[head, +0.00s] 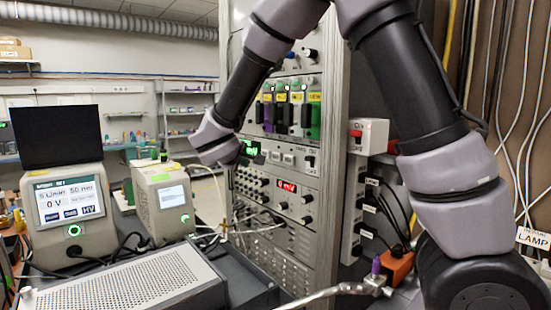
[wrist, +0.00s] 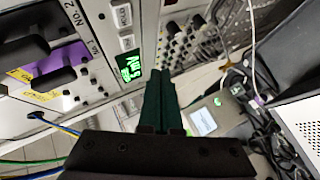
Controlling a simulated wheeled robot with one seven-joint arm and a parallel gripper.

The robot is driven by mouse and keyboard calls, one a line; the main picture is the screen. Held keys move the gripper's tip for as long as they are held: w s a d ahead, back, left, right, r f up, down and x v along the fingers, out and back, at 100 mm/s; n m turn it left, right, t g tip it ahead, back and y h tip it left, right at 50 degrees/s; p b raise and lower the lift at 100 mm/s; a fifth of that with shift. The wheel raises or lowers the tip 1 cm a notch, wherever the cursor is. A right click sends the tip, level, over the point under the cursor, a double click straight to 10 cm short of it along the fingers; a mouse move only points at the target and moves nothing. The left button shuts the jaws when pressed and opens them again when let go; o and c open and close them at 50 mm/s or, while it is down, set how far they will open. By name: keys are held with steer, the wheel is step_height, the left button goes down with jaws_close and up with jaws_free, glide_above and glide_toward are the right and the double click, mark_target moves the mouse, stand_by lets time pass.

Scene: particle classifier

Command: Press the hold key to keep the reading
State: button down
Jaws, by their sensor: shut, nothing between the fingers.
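My gripper (wrist: 160,74) is shut and empty, its dark green fingers pointing at the rack panel. In the head view it is mostly hidden behind my wrist, close to the panel. A small green-lit display (wrist: 130,65) is just left of the fingertips in the wrist view; it also shows in the head view (head: 250,148). Two pale keys sit in line with that display, a nearer key (wrist: 127,41) and a farther key (wrist: 122,15). Their labels are too small to read surely, so I cannot tell which is hold. The fingertips appear apart from both keys.
A red display (head: 287,186) and several knobs are lower on the rack (head: 312,225). Modules with dark handles (wrist: 55,80) and cables lie left of the fingers in the wrist view. Two beige instruments (head: 68,212) (head: 163,203) and a perforated metal box (head: 130,283) stand at left.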

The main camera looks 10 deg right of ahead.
mark_target(275, 158)
steer(key=shift+w+d, duration=0.8)
steer(key=shift+d, duration=0.4)
steer(key=shift+w+d, duration=0.8)
steer(key=shift+d, duration=0.45)
steer(key=shift+w+d, duration=0.8)
steer(key=shift+d, duration=0.4)
steer(key=shift+w+d, duration=0.25)
steer(key=shift+d, duration=0.1)
steer(key=shift+w+d, duration=0.45)
steer(key=shift+d, duration=0.25)
stand_by(0.6)
steer(key=shift+s+a, duration=0.7)
steer(key=shift+a, duration=0.35)
steer(key=shift+s+a, duration=0.7)
steer(key=shift+a, duration=0.35)
steer(key=shift+s+a, duration=0.7)
steer(key=shift+a, duration=0.35)
